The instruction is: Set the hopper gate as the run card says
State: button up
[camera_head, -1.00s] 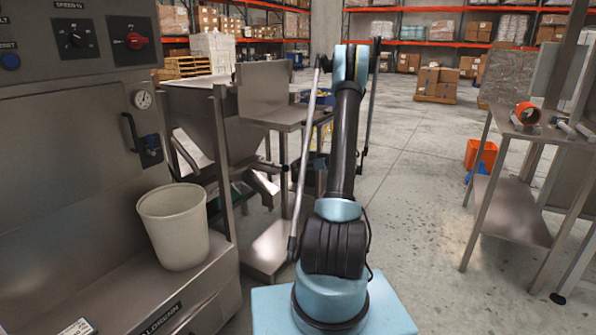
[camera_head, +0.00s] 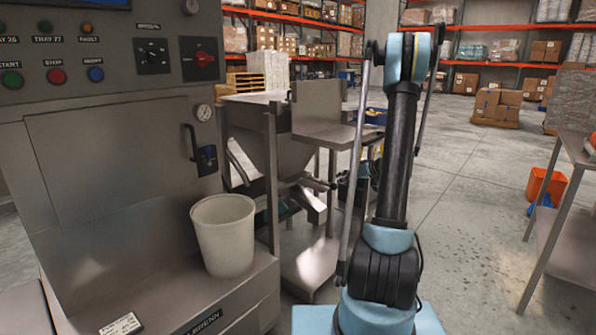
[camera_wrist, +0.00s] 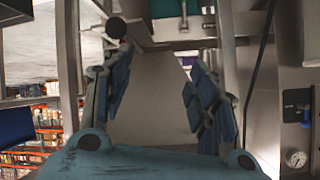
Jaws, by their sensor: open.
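The steel hopper (camera_head: 262,140) stands left of my arm in the head view, its walls sloping down to a narrow outlet. A chute (camera_head: 313,206) and a short dark-tipped bar (camera_head: 322,184) show at the outlet; I cannot tell the gate's setting. A small white card (camera_head: 121,325) with dark print lies on the machine's ledge, too small to read. In the wrist view my gripper (camera_wrist: 158,65) is open and empty, its blue-padded fingers apart before a plain grey metal surface (camera_wrist: 150,95). The gripper does not show clearly in the head view.
A control cabinet (camera_head: 110,150) with buttons and knobs stands at left. A cream bucket (camera_head: 223,235) sits on its ledge (camera_head: 180,300). A steel stand (camera_head: 330,135) is beside the hopper. A steel table (camera_head: 575,240) and orange bin (camera_head: 546,186) are at right; open floor lies between.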

jog(key=s+a+r+m+g+h, duration=0.1)
jog(key=s+a+r, duration=0.2)
jog(key=s, duration=0.5)
jog(key=s+a+r+g+h, duration=0.1)
jog(key=s+a+r+g, duration=0.15)
jog(key=s, duration=0.65)
jog(key=s+a+r+m+g+h, duration=0.1)
jog(key=s+a+r, duration=0.2)
jog(key=s, duration=0.5)
jog(key=s+d+f+m+h, duration=0.1)
jog(key=s+f, duration=0.1)
jog(key=s, duration=0.6)
jog(key=s+d+f+m+g+h, duration=0.1)
jog(key=s+f+h, duration=0.1)
jog(key=s, duration=0.7)
jog(key=s+d+f+m+h, duration=0.1)
jog(key=s+f+h, duration=0.1)
jog(key=s, duration=0.6)
jog(key=shift+s+d+f, duration=0.2)
jog(key=shift+d+f, duration=0.2)
jog(key=shift+f, duration=0.1)
jog(key=shift+g, duration=0.25)
jog(key=shift+w+f, duration=0.2)
jog(key=shift+w, duration=0.25)
